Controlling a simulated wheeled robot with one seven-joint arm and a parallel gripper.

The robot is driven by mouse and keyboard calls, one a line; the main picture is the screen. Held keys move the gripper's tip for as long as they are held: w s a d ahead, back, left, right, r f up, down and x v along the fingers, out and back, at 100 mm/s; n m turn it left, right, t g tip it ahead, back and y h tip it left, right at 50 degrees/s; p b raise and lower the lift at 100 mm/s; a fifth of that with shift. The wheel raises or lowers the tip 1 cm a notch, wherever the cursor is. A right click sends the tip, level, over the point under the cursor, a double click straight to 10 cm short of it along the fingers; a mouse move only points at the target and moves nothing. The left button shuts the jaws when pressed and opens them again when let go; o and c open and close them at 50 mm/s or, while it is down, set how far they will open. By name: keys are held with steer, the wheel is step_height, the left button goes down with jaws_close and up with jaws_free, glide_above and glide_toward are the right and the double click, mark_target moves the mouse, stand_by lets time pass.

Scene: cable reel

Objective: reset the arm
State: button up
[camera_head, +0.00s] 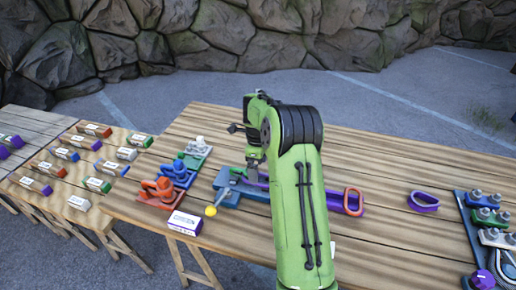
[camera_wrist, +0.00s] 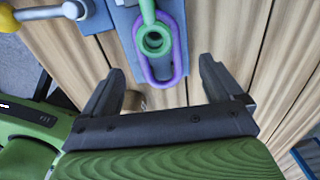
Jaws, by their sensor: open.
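My gripper (camera_head: 255,172) is at the end of my green arm, bent down over the middle of the wooden table (camera_head: 390,165). In the wrist view my gripper (camera_wrist: 156,72) has its two dark fingers spread wide apart. Nothing is held between them. A purple oval ring (camera_wrist: 180,70) around a green rod end lies ahead of the gap, on a blue-grey fixture (camera_wrist: 112,35). The fixture (camera_head: 228,190) also shows in the head view, with a yellow ball knob (camera_head: 211,211) at its left. My arm hides part of the fixture in the head view.
A rack of coloured clamps (camera_head: 487,217) is at the right edge. Coloured stands (camera_head: 161,189) and a white-purple box (camera_head: 185,223) are at left. A second table (camera_head: 60,205) holds several labelled blocks.

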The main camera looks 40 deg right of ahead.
step_height(320, 180, up, 12)
steer(key=p, duration=0.2)
steer(key=s+a+r+n+t+h, duration=0.2)
steer(key=s+a+r+n+t, duration=0.1)
steer(key=s+a+r+n, duration=0.95)
steer(key=s+a+f+n+t+y, duration=0.1)
steer(key=s+a+f+n, duration=0.1)
steer(key=s+a+n, duration=0.2)
steer(key=s+a+f+n+t+y, duration=0.1)
steer(key=s+a+f+n, duration=0.2)
steer(key=s+n, duration=0.7)
steer(key=shift+a+f+n+t, duration=0.15)
steer(key=shift+a+n+t, duration=0.15)
steer(key=shift+a+n, duration=0.65)
steer(key=shift+s+d, duration=0.1)
steer(key=shift+d, duration=0.1)
